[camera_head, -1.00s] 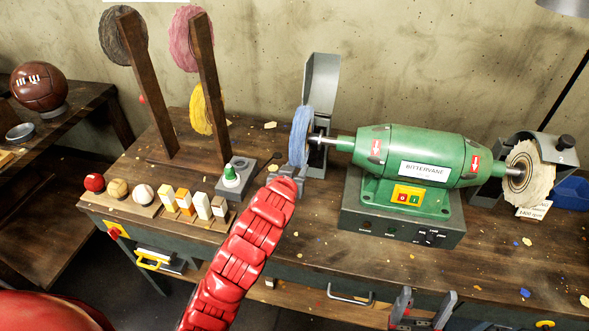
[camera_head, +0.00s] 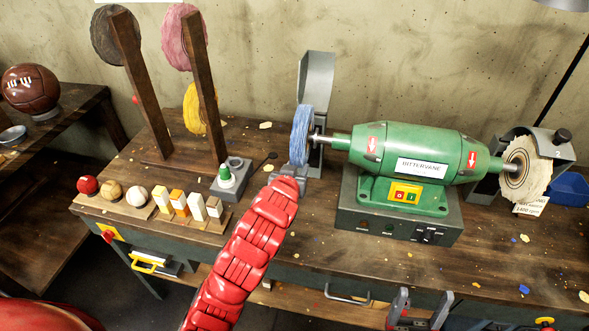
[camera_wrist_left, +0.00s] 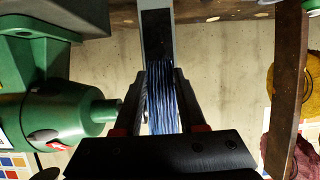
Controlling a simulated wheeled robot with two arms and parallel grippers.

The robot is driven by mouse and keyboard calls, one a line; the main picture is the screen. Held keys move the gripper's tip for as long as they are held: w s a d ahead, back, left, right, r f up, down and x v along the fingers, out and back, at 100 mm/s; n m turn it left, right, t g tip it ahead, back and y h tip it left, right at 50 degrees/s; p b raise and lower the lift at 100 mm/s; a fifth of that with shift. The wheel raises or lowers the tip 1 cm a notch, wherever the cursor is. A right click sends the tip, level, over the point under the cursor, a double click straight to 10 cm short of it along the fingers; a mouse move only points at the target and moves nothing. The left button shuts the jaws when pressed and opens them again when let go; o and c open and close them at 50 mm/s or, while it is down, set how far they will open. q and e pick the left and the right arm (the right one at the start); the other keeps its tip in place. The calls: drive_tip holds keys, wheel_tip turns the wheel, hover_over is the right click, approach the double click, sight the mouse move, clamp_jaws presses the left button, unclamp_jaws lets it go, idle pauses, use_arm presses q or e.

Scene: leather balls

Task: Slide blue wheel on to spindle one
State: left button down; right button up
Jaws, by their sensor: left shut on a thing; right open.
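The blue wheel (camera_head: 300,135) is upright at the left end of the green polishing motor (camera_head: 412,158). Its right face meets the silver left spindle (camera_head: 320,138); I cannot tell how far the spindle goes into it. My left gripper (camera_wrist_left: 162,85) is shut on the wheel, whose blue edge (camera_wrist_left: 163,105) shows between the fingers in the left wrist view. My right gripper (camera_head: 420,304) is open and empty at the bench's front edge.
A grey guard (camera_head: 318,80) stands behind the blue wheel. A cream wheel (camera_head: 527,170) is on the right spindle. Grey, pink (camera_head: 177,38) and yellow wheels hang on wooden posts at left. Balls and wax bars (camera_head: 180,203) line the bench front.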

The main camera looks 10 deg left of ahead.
use_arm(q)
drive_tip(key=shift+d+b, duration=0.65)
drive_tip(key=shift+d, duration=0.15)
drive_tip(key=shift+c, duration=2)
unclamp_jaws()
drive_tip(key=shift+s, duration=0.15)
drive_tip(key=p+v, duration=1.7)
drive_tip(key=p, duration=0.6)
drive_tip(key=shift+s, duration=0.1)
